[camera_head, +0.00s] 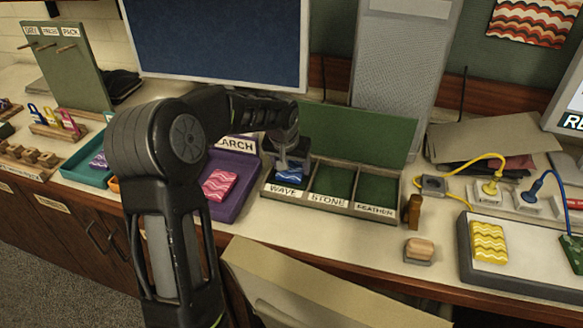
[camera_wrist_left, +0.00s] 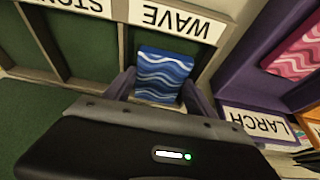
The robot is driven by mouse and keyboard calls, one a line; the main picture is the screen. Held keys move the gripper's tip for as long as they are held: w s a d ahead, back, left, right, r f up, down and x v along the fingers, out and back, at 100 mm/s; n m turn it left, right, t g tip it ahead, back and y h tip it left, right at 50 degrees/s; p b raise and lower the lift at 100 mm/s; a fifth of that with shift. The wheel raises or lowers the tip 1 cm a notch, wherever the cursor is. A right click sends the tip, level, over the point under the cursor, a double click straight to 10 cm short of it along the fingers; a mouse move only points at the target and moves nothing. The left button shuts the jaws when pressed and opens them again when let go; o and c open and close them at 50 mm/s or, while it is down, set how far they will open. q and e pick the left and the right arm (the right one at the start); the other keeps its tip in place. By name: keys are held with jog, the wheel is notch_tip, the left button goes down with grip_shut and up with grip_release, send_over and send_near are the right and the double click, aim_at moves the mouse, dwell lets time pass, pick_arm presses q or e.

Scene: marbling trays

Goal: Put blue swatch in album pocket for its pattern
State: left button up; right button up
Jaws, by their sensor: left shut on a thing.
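The blue swatch (camera_head: 292,173) has white wavy lines; it also shows in the left wrist view (camera_wrist_left: 163,75). My left gripper (camera_head: 289,158) is shut on it, with one finger on each side. It is at the leftmost pocket of the album (camera_head: 352,211), labelled WAVE. The STONE pocket (camera_head: 333,181) and FEATHER pocket (camera_head: 378,190) look empty, with green floors. Whether the swatch touches the pocket floor I cannot tell. My right gripper is not in view.
A purple LARCH tray (camera_head: 243,160) with a pink wavy swatch (camera_head: 219,185) stands just left of the album. A teal tray (camera_head: 84,170) lies farther left. To the right are a wooden block (camera_head: 419,249) and a grey tray (camera_head: 483,278) with a yellow swatch (camera_head: 488,243).

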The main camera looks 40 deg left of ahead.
pick_arm(q)
jog(key=shift+f, duration=0.65)
jog(key=o, duration=1.2)
jog(key=shift+f, duration=0.1)
jog(key=b+v, duration=0.1)
jog(key=v, duration=1.1)
